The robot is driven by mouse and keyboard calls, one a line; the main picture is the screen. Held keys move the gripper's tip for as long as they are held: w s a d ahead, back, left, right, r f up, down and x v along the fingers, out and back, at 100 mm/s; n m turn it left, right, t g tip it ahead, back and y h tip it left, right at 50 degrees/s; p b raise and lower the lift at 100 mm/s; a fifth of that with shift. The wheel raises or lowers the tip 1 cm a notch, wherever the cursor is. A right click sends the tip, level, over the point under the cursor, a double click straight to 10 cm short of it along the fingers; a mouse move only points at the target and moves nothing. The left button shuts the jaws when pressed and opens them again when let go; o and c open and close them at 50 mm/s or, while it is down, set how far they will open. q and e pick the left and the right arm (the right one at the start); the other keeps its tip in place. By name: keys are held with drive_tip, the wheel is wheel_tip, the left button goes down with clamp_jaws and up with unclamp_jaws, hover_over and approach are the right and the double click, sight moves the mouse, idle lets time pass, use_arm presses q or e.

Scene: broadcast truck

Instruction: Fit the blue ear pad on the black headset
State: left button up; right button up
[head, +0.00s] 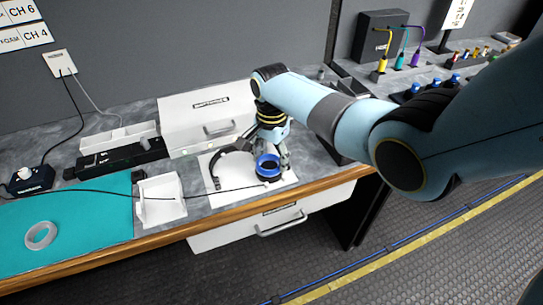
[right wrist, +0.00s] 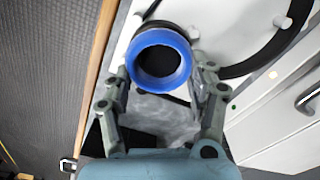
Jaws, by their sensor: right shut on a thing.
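The blue ear pad (head: 267,160) is a ring in my right gripper (head: 273,152), which points down over a white board in the head view. In the right wrist view the pad (right wrist: 141,67) faces the camera, between the two fingers of the right gripper (right wrist: 163,72), shut on it. The black headset (head: 215,165) lies on the board, its curved band left of the gripper; the band also shows in the right wrist view (right wrist: 272,50). A black round part shows just behind the pad's rim. Whether the pad touches or sits on it I cannot tell. My left gripper is out of view.
The white board (head: 283,183) lies near the bench's wooden front edge. A white drawer box (head: 205,117) stands behind it. Left are a white open tray (head: 161,199) and a teal mat (head: 75,235) with a grey ring (head: 40,235). A thin black cable crosses the bench.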

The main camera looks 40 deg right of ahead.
drive_tip(key=shift+f, duration=0.25)
drive_tip(key=o, duration=0.9)
drive_tip(key=shift+r, duration=0.1)
wheel_tip(320, 180, up, 12)
idle(0.3)
